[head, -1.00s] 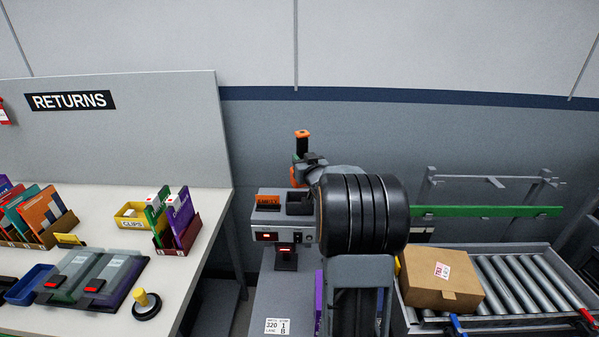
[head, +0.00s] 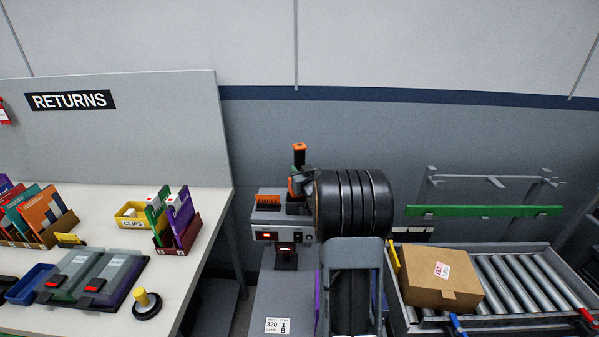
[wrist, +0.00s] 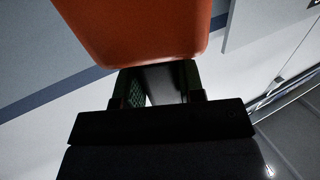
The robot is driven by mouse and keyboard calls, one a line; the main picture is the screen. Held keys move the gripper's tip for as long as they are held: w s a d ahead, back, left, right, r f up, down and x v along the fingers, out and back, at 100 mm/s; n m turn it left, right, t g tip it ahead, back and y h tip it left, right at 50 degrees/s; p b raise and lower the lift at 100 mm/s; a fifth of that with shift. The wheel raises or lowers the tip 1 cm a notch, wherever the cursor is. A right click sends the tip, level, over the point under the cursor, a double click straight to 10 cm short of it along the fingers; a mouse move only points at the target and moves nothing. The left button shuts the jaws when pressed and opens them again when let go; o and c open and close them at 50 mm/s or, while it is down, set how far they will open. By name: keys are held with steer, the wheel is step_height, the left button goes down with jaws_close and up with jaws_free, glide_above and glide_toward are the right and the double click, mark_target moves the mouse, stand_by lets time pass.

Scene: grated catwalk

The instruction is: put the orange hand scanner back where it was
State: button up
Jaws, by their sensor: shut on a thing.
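The hand scanner (head: 299,158) is upright, with an orange top, a dark body and more orange lower down. My gripper (head: 302,181) is shut on it from the right. In the wrist view the scanner's orange part (wrist: 140,28) fills the top, just beyond my gripper (wrist: 156,88).
At the left, the returns table (head: 205,205) carries folders, a yellow clips bin (head: 130,222) and a stamp (head: 147,304). At the right, a cardboard box (head: 437,284) lies on a roller conveyor (head: 520,280). A green rail (head: 485,211) runs behind it.

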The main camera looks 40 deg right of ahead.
steer(key=shift+f+b, duration=0.55)
steer(key=shift+b, duration=0.05)
steer(key=o, duration=1)
steer(key=shift+r, duration=0.15)
